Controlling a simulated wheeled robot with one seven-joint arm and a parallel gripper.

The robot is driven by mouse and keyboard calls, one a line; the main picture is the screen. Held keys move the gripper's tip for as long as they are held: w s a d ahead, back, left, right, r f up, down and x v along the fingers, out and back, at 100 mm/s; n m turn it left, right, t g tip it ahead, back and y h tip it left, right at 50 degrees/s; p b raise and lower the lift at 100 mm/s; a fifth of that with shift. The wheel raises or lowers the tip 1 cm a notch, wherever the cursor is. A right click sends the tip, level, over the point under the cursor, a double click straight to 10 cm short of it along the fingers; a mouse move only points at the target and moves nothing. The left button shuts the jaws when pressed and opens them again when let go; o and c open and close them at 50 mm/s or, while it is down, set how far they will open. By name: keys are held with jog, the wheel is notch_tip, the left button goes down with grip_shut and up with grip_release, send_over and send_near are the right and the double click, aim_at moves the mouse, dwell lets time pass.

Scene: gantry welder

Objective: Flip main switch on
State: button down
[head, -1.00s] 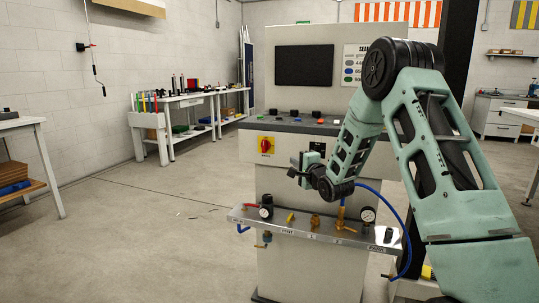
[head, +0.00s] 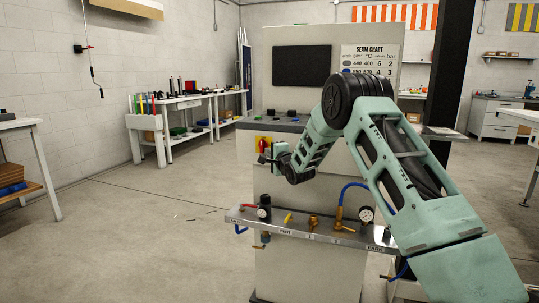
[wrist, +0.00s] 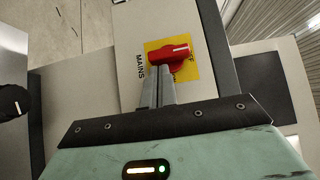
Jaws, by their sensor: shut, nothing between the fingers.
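The main switch is a red rotary handle (wrist: 168,55) on a yellow plate (wrist: 190,70) marked "MAINS", seen in the wrist view. In the head view the yellow plate with the red switch (head: 262,143) is on the left of the console's front face, partly hidden by my gripper. My gripper (wrist: 160,72) is shut and empty. Its fingertips are right at the red handle in the wrist view; I cannot tell whether they touch it. In the head view my gripper (head: 264,152) is in front of the plate.
Below the console, a metal shelf (head: 300,233) carries gauges (head: 366,214), a yellow-handled valve (head: 288,217) and brass fittings (head: 313,222). Open floor lies to the left.

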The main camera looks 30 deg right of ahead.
jog(key=shift+w+a+f+m+t+b, duration=0.15)
jog(key=shift+f+m+t+b, duration=0.4)
jog(key=shift+b, duration=1)
jog(key=w+m+h+b, duration=0.1)
jog(key=m+h+b, duration=0.4)
jog(key=m+b, duration=0.2)
jog(key=w+a+f+m+h+b, duration=0.1)
jog(key=m+h+b, duration=0.4)
jog(key=m+b, duration=0.1)
jog(key=w+a+m+t+h+b, duration=0.1)
jog(key=m+h+b, duration=0.4)
jog(key=m+b, duration=0.2)
jog(key=shift+w+a+f+m+h+b, duration=0.15)
jog(key=shift+a+m+h+b, duration=0.1)
jog(key=shift+m+h+b, duration=0.15)
jog(key=shift+f, duration=0.1)
jog(key=p+v, duration=0.4)
jog(key=v, duration=1.3)
